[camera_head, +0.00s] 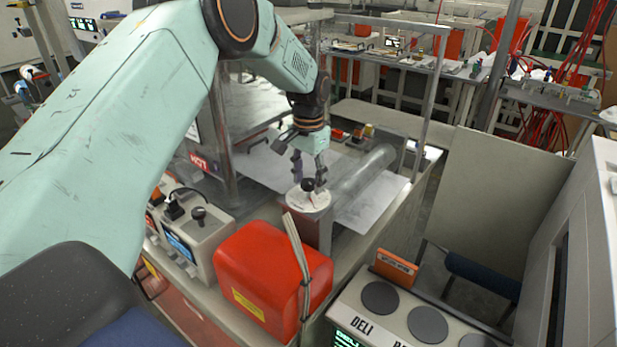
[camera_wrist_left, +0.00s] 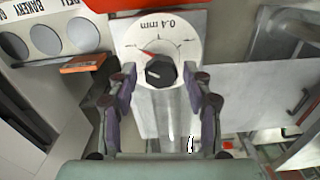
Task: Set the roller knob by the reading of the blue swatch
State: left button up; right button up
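The roller knob (camera_head: 308,185) is a black knob on a round white dial (camera_head: 308,200) at the near end of a grey roller (camera_head: 366,172). In the left wrist view the knob (camera_wrist_left: 160,72) sits on the dial (camera_wrist_left: 135,42), which reads "0.4 mm" upside down and has a red mark at its left. My left gripper (camera_head: 309,180) points down over the dial. I cannot make out a blue swatch. My right gripper is not in view.
A red box (camera_head: 272,275) stands in front of the dial. A grey instrument (camera_head: 195,240) with a blue screen and black knob is to its left. A panel (camera_head: 400,312) with round grey pads and an orange block (camera_head: 396,266) is front right. Pale sheet (camera_head: 370,212) lies under the roller.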

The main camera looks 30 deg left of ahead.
pick_arm(q)
jog(key=shift+a+f, duration=0.1)
jog(key=shift+a, duration=0.2)
jog(key=c, duration=0.3)
jog(key=shift+d, duration=0.4)
jog(key=c, duration=0.4)
jog(key=shift+a, duration=0.25)
jog(key=shift+c, duration=1.1)
jog(key=shift+d+n, duration=0.15)
jog(key=shift+n, duration=0.15)
jog(key=n, duration=0.5)
jog(key=shift+w+r+n, duration=0.1)
jog(key=shift+r+n, duration=0.1)
jog(key=shift+n, duration=0.1)
jog(key=n, duration=0.5)
jog(key=shift+w+n, duration=0.1)
jog(key=shift+n, duration=0.3)
